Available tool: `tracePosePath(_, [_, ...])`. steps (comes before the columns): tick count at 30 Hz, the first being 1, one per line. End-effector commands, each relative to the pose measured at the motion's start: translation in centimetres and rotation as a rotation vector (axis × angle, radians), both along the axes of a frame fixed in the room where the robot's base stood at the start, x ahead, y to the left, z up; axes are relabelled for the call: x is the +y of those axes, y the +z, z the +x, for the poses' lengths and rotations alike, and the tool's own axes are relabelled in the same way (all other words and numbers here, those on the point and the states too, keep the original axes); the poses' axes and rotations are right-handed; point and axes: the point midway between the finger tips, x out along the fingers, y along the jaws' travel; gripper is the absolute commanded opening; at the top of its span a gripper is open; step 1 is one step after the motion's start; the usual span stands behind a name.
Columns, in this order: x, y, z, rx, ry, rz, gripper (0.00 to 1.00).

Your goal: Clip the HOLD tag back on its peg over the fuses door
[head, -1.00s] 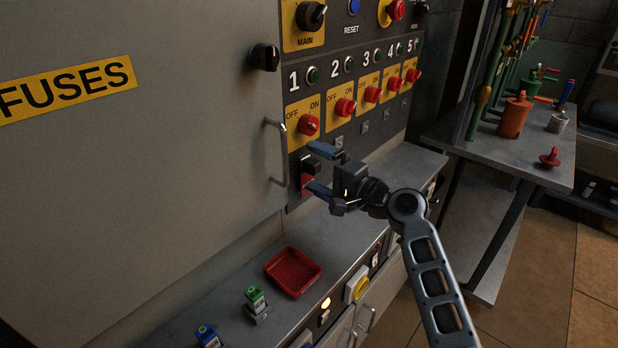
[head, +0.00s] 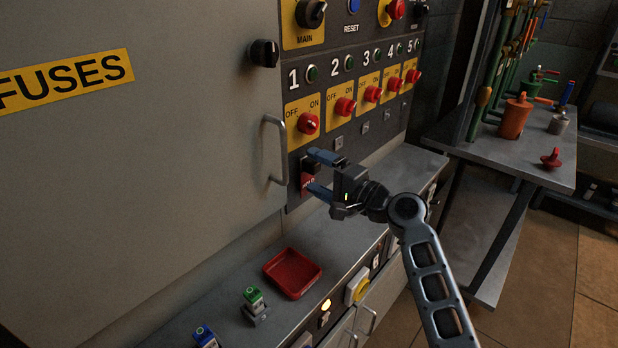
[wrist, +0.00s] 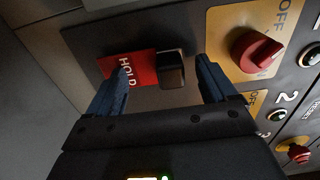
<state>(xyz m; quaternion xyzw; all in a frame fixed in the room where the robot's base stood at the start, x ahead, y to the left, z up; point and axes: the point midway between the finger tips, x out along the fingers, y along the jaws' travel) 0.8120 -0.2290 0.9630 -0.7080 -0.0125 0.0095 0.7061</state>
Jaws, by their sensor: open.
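The red HOLD tag (head: 307,181) is at the lower left of the switch panel, below switch 1. In the wrist view the tag (wrist: 118,66) lies against the panel, beside a black block (wrist: 171,70) at its right end. My gripper (head: 322,175) is open in front of them. In the wrist view its blue fingers (wrist: 163,82) stand apart, one overlapping the tag's lower edge and one right of the block; I cannot tell whether they touch. The grey fuses door (head: 150,150) has a yellow FUSES label (head: 68,78). I cannot make out the peg for certain.
A door handle (head: 272,150) stands out just left of my gripper. A black knob (head: 264,53) is at the door's upper right. Red rotary switches (head: 308,123) line the panel above. A red tray (head: 293,272) and a green-topped block (head: 254,300) sit on the ledge below.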

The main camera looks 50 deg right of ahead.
Motion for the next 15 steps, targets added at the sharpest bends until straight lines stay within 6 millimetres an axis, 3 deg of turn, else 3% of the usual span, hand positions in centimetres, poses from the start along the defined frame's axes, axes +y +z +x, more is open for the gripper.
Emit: tracePosePath(15, [0.55, -1.00, 0.24, 0.011, 0.011, 0.005, 1.00])
